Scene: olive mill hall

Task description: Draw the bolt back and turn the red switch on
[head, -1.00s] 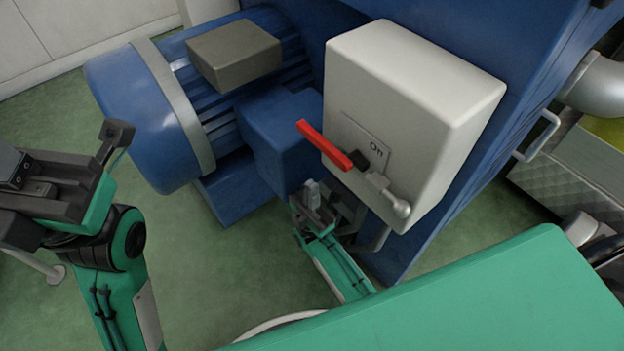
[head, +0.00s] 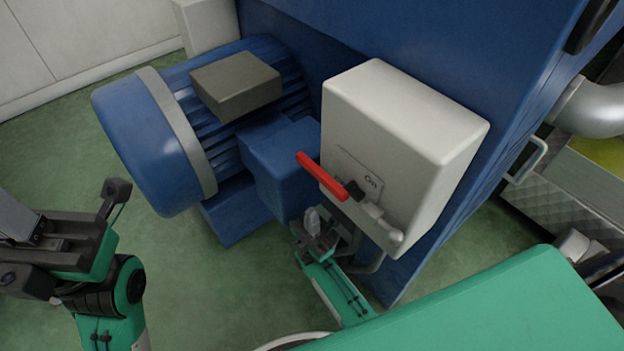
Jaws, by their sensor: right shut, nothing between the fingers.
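The red switch handle (head: 322,176) sits on the front of a pale box (head: 400,140), slanting from upper left down to a black hub. An "On" label shows beside it. The grey bolt (head: 380,220), with a rounded knob at its lower right end, lies just below and right of the hub. A gap between bolt and hub is too small to judge. My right gripper (head: 314,225) is shut and empty, below the handle and left of the bolt, apart from both in the picture. My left gripper (head: 112,200) is at the left edge, far from the box; its finger opening is unclear.
A blue motor (head: 140,140) with a grey-brown block (head: 236,86) on it stands left of the box. The blue machine housing (head: 450,60) rises behind. A metal handle (head: 527,160) and pipe (head: 590,106) are at right.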

